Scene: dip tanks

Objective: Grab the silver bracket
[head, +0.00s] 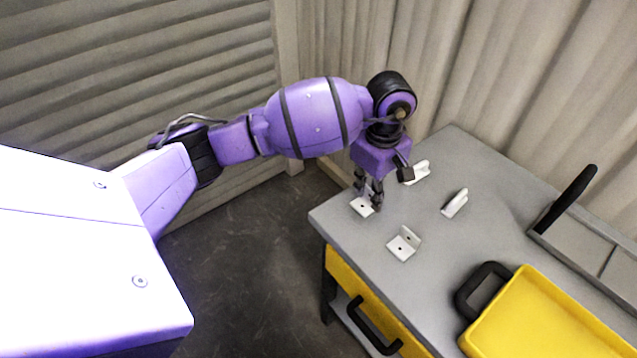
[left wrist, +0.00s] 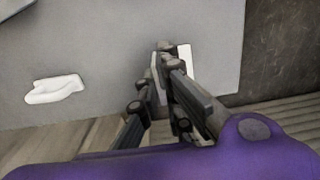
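My left gripper (head: 367,198) points down at the table's near left corner, its two fingers apart. A pale, silver-white bracket (head: 362,208) with a hole in its plate lies right below and between the fingertips. In the left wrist view the fingers (left wrist: 168,62) partly hide this bracket (left wrist: 186,58); I cannot tell whether they touch it. A second pale L-shaped bracket (head: 403,245) with holes lies in front of the gripper. My right gripper is not in view.
Two more white pieces lie on the grey table (head: 440,165), one behind the gripper (head: 419,172) and one to its right (head: 455,203). A yellow tray (head: 545,315) with black handles sits at the right front. A grey tank (head: 600,250) stands behind it.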

